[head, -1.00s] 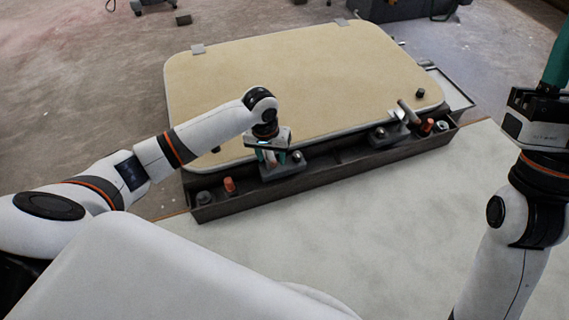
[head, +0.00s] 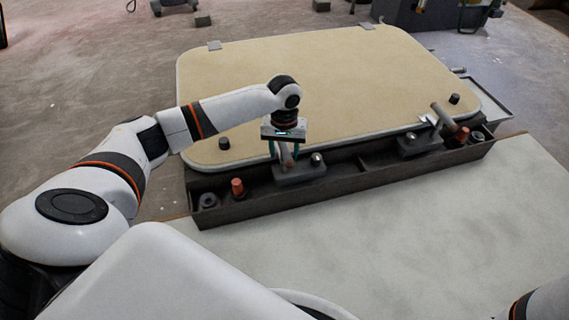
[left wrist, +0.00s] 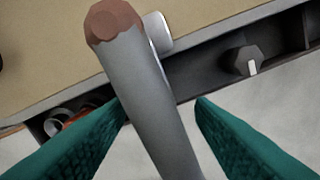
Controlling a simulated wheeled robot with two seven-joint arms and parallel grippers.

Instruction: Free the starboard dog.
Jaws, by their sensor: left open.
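Two dogs with grey lever handles sit along the near edge of the tan hatch panel (head: 330,85): a left dog (head: 300,175) and a right dog (head: 420,142). No marking shows which is starboard. My left gripper (head: 285,153) points down over the left dog, open. In the left wrist view, its teal fingers (left wrist: 160,112) stand either side of the left dog's grey handle (left wrist: 150,95), which has a brown tip; a gap shows on the right side. My right gripper is out of frame.
A dark trough (head: 345,182) runs along the hatch's near side, holding an orange-topped peg (head: 237,187) at left and another (head: 462,135) at right. The pale tabletop (head: 400,235) in front is clear.

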